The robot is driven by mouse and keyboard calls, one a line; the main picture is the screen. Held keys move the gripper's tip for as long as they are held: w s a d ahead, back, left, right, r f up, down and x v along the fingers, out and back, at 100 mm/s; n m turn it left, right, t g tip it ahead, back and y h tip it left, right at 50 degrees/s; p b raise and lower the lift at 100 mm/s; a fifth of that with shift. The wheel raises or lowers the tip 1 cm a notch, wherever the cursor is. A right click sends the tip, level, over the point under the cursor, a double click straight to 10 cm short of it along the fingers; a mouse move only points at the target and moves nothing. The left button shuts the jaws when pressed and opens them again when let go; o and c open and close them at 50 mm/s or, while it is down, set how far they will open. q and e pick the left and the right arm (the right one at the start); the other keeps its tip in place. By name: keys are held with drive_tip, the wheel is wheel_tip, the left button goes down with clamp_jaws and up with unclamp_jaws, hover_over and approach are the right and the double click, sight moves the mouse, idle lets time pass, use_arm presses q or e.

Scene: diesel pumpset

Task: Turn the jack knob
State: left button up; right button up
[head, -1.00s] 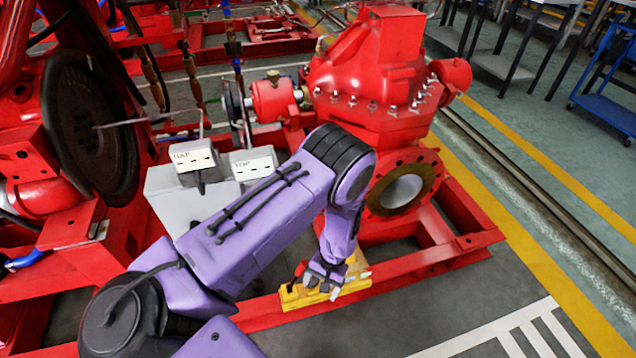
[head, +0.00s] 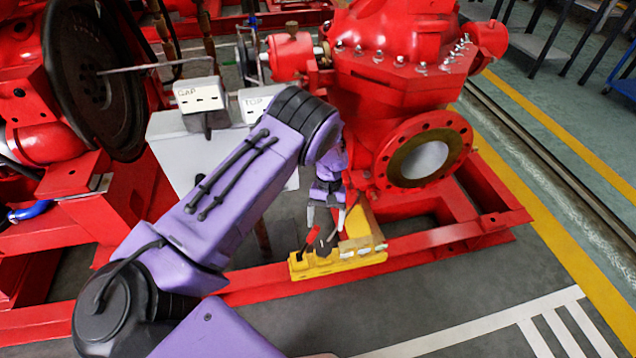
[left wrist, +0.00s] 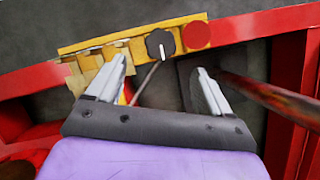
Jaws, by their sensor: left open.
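The yellow jack (head: 345,262) sits by the red base frame, below the pump flange. In the left wrist view its yellow body (left wrist: 85,45) carries a black knob (left wrist: 157,43) with a white pointer line and a red round disc to the right of it. My left gripper (head: 325,212) is open and empty, behind and above the jack in the head view. In the left wrist view my left gripper (left wrist: 161,66) has its fingers spread, with the knob beyond and between the tips, apart from both. My right gripper is not in view.
The red base frame (head: 450,238) and pump (head: 395,60) stand around the jack. A dark red rod (left wrist: 270,95) crosses close to the right finger. Grey boxes (head: 201,95) with labels stand behind my arm. The floor (head: 450,290) in front is clear.

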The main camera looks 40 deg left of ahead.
sight(323, 247)
use_arm(q)
drive_tip(key=b+x, duration=0.2)
drive_tip(key=x, duration=0.7)
drive_tip(key=shift+r, duration=0.1)
drive_tip(key=c, duration=1)
